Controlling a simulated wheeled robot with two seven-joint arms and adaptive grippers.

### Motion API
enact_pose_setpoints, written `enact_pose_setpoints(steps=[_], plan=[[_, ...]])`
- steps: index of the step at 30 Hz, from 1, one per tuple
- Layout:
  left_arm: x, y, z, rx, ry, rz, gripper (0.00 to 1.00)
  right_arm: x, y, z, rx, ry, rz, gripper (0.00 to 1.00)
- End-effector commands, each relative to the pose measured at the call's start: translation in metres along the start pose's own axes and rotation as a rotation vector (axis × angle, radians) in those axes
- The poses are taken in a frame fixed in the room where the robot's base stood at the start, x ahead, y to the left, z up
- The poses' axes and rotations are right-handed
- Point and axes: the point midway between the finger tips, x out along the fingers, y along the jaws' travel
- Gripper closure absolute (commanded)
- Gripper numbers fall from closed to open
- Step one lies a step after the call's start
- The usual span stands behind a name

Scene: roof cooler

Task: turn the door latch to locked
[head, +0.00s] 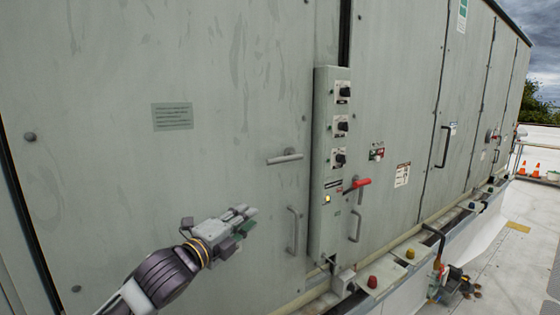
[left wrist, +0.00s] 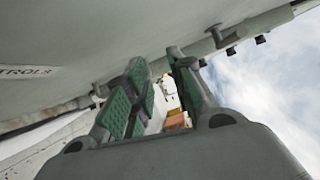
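The door latch (head: 285,158) is a grey lever on the large grey-green door, left of the control strip. Its bar lies nearly level, with the free end toward the left. My left gripper (head: 248,222) is below and left of the latch in the head view, apart from it and near the door face. In the left wrist view, its green-padded fingers (left wrist: 160,92) stand apart with nothing held between them. I cannot surely pick out the latch in the left wrist view. My right gripper is not in view.
A pull handle (head: 293,230) is below the latch. Pipework (head: 450,282) sits at lower right. The pale roof walkway (head: 505,270) beyond is mostly clear.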

Motion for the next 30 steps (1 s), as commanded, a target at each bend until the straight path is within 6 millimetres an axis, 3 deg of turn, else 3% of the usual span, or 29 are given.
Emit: enact_pose_setpoints(steps=[6,12,17,30], plan=[[-0.001,-0.057,-0.001,0.215,0.037,-0.119,0.76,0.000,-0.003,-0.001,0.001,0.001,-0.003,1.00],[-0.004,-0.091,-0.003,0.354,0.054,-0.195,0.76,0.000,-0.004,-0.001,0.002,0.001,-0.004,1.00],[-0.006,-0.101,-0.003,0.397,0.058,-0.218,0.76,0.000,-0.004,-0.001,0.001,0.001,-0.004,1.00],[-0.005,-0.102,-0.003,0.398,0.058,-0.220,0.76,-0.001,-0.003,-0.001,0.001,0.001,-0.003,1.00]])
